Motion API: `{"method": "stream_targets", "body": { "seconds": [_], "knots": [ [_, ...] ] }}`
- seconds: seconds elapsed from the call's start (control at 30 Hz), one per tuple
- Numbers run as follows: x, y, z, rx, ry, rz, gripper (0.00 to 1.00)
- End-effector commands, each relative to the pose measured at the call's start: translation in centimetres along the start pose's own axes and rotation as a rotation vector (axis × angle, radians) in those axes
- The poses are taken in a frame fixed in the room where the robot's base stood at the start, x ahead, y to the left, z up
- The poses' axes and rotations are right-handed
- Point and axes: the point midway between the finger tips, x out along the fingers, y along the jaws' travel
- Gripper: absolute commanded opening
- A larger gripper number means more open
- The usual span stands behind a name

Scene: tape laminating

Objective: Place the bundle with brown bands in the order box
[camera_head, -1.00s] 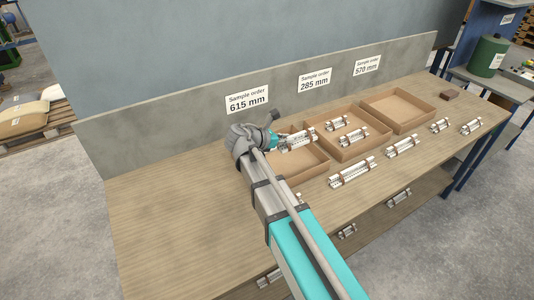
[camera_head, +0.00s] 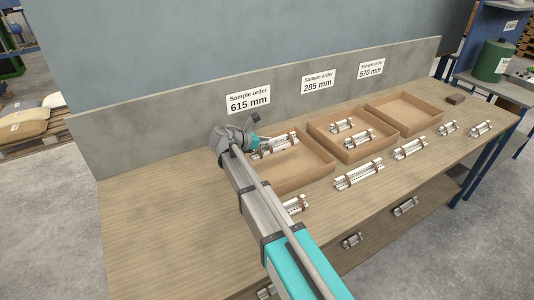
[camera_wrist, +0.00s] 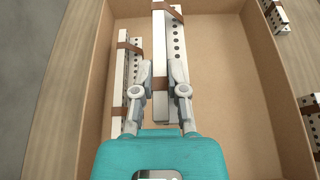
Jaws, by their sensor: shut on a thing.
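My gripper (camera_wrist: 165,85) is shut on a silver, perforated metal bundle with brown bands (camera_wrist: 162,50). In the head view my gripper (camera_head: 257,142) is over the leftmost cardboard box (camera_head: 318,170), under the 615 mm sign, and the held bundle (camera_head: 283,142) shows near the box's back side. In the wrist view a second brown-banded bundle (camera_wrist: 134,62) lies inside this box (camera_wrist: 235,100), along its left wall, beside the held one. The held bundle is inside the box outline; whether it touches the floor I cannot tell.
The middle box (camera_head: 372,152) holds two bundles (camera_head: 357,138); the right box (camera_head: 405,108) is empty. Several bundles (camera_head: 358,174) lie along the table's front edge. A backboard (camera_head: 200,120) with signs stands behind. The table (camera_head: 150,220) is clear on the left.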

Motion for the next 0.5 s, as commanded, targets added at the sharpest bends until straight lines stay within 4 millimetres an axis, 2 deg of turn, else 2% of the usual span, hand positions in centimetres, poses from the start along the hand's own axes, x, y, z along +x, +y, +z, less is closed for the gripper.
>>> {"method": "stream_targets", "body": {
  "seconds": [0.33, 0.5],
  "knots": [
    [-0.04, 0.05, -0.04, 0.0, -0.001, 0.001, 0.0],
    [0.13, 0.52, -0.68, -0.001, -0.001, 0.001, 0.0]
  ]
}}
